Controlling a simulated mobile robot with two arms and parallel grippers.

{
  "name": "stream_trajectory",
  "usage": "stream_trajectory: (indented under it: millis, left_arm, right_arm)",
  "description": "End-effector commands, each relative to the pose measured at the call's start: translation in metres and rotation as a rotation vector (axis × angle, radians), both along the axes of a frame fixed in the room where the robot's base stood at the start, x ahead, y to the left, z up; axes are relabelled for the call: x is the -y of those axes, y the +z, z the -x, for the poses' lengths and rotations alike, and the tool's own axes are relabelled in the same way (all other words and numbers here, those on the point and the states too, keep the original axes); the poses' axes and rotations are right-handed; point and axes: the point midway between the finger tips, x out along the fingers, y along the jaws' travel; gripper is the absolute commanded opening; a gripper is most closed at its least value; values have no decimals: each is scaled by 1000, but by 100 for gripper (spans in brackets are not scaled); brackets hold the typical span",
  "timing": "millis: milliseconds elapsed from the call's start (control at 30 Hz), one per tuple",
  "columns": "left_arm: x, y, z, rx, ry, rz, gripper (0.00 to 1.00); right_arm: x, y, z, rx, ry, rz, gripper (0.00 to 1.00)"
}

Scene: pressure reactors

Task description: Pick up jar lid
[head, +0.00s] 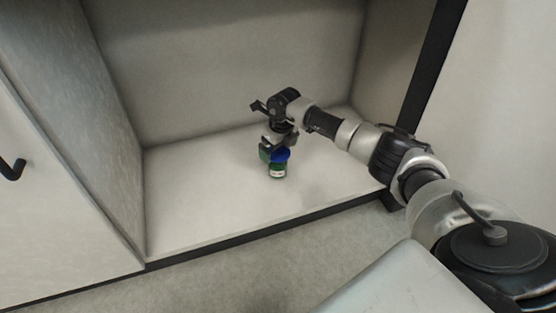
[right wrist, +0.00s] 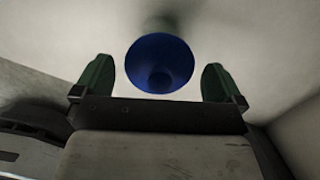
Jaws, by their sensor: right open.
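A small jar (head: 277,171) with a green body and a pale label stands upright on the cabinet floor. Its blue lid (head: 281,155) sits on top and is partly hidden by my right gripper (head: 272,154), which is right above and around it. In the right wrist view the round blue lid (right wrist: 159,64) lies between the two green fingertips of my right gripper (right wrist: 158,80). A gap shows on each side, so the gripper is open and not touching the lid there. My left gripper is not in view.
The jar stands inside an open cabinet compartment with a pale floor (head: 190,205), a back wall and side walls. A dark front edge (head: 260,235) runs along the floor. A black handle (head: 12,168) is on the left panel. The floor left of the jar is clear.

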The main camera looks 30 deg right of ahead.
Motion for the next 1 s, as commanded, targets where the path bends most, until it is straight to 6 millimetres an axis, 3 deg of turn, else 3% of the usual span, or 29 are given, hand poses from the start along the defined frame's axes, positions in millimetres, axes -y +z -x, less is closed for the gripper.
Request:
stream_trajectory:
  millis: [233,533,1000]
  left_arm:
    - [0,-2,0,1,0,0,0]
    - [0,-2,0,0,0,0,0]
    - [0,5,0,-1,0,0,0]
  right_arm:
    - [0,-2,-1,1,0,0,100]
    - [0,-2,-1,1,0,0,57]
    - [0,5,-1,1,0,0,57]
